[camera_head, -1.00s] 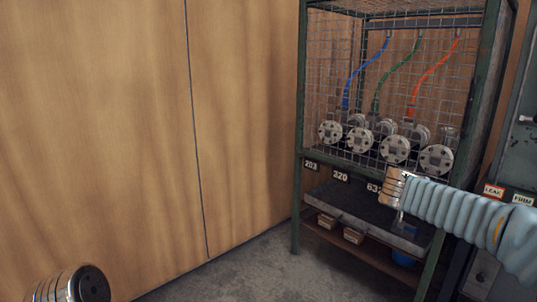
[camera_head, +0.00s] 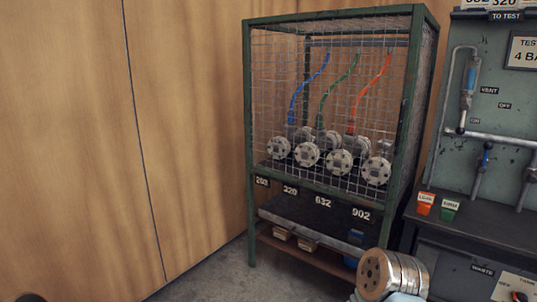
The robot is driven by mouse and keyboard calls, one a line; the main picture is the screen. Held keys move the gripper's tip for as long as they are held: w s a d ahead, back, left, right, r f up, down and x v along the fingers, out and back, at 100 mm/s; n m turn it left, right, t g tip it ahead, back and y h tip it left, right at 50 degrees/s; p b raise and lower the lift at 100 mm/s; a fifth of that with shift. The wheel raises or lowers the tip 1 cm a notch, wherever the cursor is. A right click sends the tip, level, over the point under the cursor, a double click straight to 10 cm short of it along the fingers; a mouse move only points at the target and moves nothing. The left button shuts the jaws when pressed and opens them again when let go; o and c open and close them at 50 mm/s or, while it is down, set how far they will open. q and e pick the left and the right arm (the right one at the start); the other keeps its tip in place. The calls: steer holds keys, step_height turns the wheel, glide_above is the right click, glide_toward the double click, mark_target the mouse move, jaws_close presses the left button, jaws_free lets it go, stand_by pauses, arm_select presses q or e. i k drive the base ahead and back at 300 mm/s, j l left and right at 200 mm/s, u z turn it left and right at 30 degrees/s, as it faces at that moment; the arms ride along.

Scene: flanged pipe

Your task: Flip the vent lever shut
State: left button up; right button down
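A round metal end with holes rises at the bottom edge, well below and left of the lever. It looks like a link of my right arm. No fingers of either gripper show.
A green mesh cage (camera_head: 250,215) with several flanged pieces and blue, green and red hoses stands left of the panel. A blue-handled valve (camera_head: 486,157) sits below the lever. Orange (camera_head: 425,204) and green (camera_head: 449,210) labelled blocks stand on the bench. The space before the panel looks clear.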

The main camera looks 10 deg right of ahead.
mark_target(461, 130)
steer(key=z, duration=1.65)
steer(key=i+l, duration=0.4)
steer(key=l, duration=0.25)
steer(key=i+l, duration=0.2)
steer(key=l+u, duration=0.05)
steer(key=l, duration=0.05)
